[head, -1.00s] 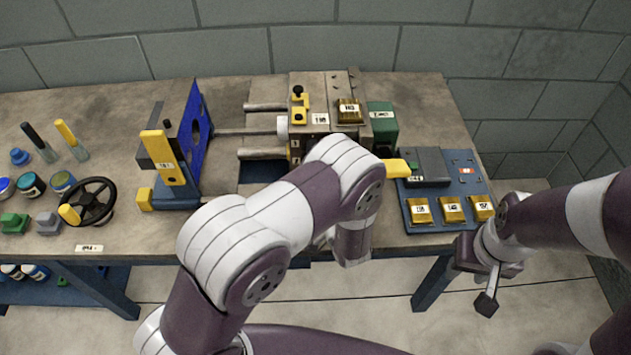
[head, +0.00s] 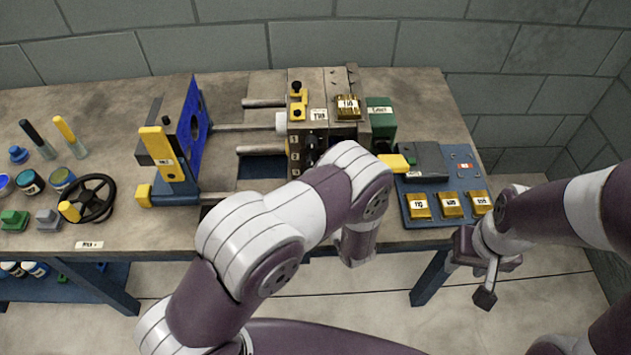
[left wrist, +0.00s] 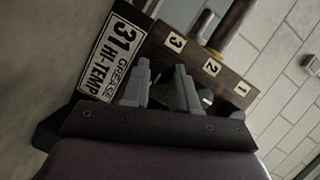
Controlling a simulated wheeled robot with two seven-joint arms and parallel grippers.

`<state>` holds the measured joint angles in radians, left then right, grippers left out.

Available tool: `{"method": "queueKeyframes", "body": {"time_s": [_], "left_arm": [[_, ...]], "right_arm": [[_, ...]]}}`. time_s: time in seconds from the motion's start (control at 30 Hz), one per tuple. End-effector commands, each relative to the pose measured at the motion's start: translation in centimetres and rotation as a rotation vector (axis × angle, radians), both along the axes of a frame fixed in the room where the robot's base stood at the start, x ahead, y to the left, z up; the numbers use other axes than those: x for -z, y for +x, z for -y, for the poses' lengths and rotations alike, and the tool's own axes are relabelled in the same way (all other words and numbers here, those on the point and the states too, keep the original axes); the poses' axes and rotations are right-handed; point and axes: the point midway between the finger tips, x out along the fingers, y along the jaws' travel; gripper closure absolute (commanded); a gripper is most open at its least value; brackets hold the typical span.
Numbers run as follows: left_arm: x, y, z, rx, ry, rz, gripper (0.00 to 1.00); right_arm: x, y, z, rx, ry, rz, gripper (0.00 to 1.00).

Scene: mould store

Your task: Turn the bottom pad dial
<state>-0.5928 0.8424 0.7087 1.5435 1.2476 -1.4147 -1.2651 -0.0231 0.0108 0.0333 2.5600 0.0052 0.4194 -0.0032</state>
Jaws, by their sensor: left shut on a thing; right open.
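The dark dial panel (head: 295,156) is on the front of the press block, with small numbered labels down its left edge. A dark upper dial (head: 309,141) shows there; my left arm covers the lower part. In the left wrist view the panel (left wrist: 190,58) carries labels 3, 2 and 1. My left gripper (left wrist: 164,90) is at the label 3 end, its fingers closed around the bottom dial, which they mostly hide. Another dial (left wrist: 207,98) with a white mark shows beside the fingers. My right gripper (head: 486,283) is open and empty, off the bench's front right.
A blue tray (head: 438,233) with brass blocks lies at the bench's right. A blue plate (head: 190,130), yellow-handled clamp (head: 165,155) and black handwheel (head: 92,190) stand left. A grease label (left wrist: 118,45) is beside the panel. The bench front middle is clear.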

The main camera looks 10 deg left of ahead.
Motion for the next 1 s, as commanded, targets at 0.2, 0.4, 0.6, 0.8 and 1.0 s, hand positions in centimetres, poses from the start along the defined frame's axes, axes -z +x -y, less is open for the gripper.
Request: {"method": "queueKeyframes", "body": {"time_s": [0.2, 0.4, 0.6, 0.8, 1.0], "left_arm": [[0.0, 0.0, 0.0, 0.001, 0.000, -0.001, 0.53], [0.0, 0.0, 0.0, 0.001, -0.001, 0.000, 0.47], [-0.1, -0.4, 0.5, 0.003, -0.001, 0.000, 0.47], [-0.6, -3.4, 2.8, 0.008, -0.001, -0.001, 0.47], [-1.3, -7.4, 5.8, 0.008, -0.001, 0.000, 0.47]], "right_arm": [[0.0, 0.0, 0.0, 0.000, 0.000, 0.000, 0.57], [0.0, 0.0, 0.0, 0.000, 0.000, 0.000, 0.57], [0.0, 0.0, 0.0, 0.000, 0.000, 0.000, 0.57], [0.2, 0.0, 0.0, 0.000, 0.000, 0.000, 0.57], [0.4, 0.0, 0.0, 0.000, 0.000, 0.000, 0.57]]}}
